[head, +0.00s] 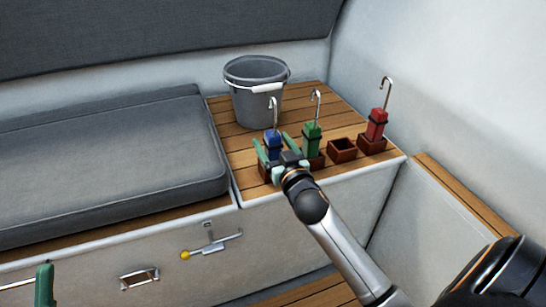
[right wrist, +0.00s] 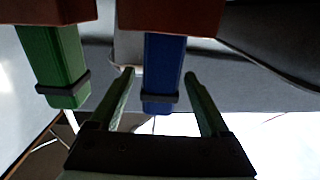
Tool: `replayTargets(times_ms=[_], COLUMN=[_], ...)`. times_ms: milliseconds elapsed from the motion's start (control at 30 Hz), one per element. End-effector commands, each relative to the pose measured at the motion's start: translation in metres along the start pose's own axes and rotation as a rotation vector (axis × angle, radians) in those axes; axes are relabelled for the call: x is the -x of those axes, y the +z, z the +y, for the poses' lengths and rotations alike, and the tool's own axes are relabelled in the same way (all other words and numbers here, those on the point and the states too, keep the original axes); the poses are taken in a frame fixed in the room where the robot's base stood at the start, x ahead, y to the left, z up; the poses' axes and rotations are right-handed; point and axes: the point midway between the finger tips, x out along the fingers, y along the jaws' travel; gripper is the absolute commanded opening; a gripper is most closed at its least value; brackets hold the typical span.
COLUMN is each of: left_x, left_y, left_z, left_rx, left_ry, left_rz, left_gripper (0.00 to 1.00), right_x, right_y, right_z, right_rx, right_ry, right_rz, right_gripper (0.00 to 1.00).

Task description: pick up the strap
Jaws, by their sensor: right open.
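Three rolled straps with metal hooks on top stand in small brown holders: a blue strap (head: 272,143), a green strap (head: 311,141) and a red strap (head: 376,124). My right gripper (head: 271,139) is open, with its green fingers on either side of the blue strap. In the right wrist view the blue strap (right wrist: 163,60) is between the fingers, with a gap visible on both sides. The green strap (right wrist: 55,65) is outside the fingers there. Only a green finger of my left gripper (head: 45,285) shows at the lower left.
An empty brown holder (head: 342,148) sits between the green and red straps. A grey bucket (head: 250,100) stands behind on the slatted wooden top (head: 225,130). A grey cushion (head: 100,165) lies to the left, and a white wall (head: 440,80) rises on the right.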

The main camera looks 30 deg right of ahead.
Motion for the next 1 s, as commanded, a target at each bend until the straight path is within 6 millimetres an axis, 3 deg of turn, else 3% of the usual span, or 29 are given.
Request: replayTargets(times_ms=[167,867,1000], left_x=[-0.0004,-0.0004,-0.0003], left_y=[-0.0001,-0.0002,-0.0002], left_z=[-0.0002,-0.0006,-0.0004], left_rx=[0.002,0.005,0.004], left_ry=[-0.003,-0.008,-0.006], left_rz=[-0.001,-0.001,-0.001], left_gripper=[0.8,0.8,0.8], right_x=[0.0001,0.0004,0.0004], right_y=[-0.0002,-0.0002,-0.0002], right_z=[0.0,-0.0001,-0.0001], right_rx=[0.0,0.0,0.0], right_ry=[0.0,0.0,0.0], right_rz=[0.0,0.0,0.0], right_gripper=[0.79,0.0,0.0])
